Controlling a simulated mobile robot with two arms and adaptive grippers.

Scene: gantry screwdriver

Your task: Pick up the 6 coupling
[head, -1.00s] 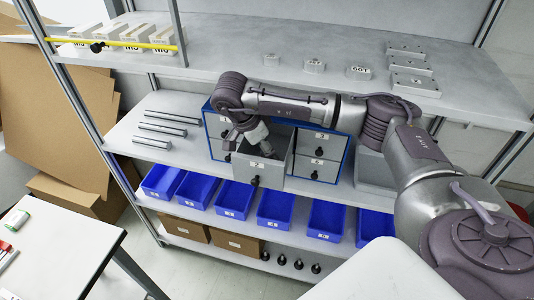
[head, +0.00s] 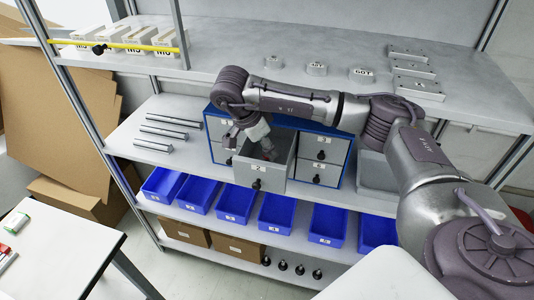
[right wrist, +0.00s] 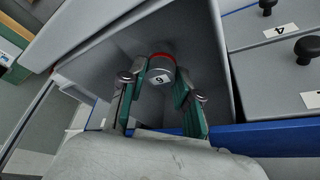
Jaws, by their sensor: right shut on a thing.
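The coupling is otherwise hard to make out there. My left gripper is not in view.
The drawer belongs to a blue-framed cabinet (head: 298,121) on the middle shelf, with closed drawers beside it. Blue bins (head: 276,212) line the shelf below. Metal bars (head: 163,133) lie to the left. The upper shelf (head: 240,40) is above and behind my arm.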

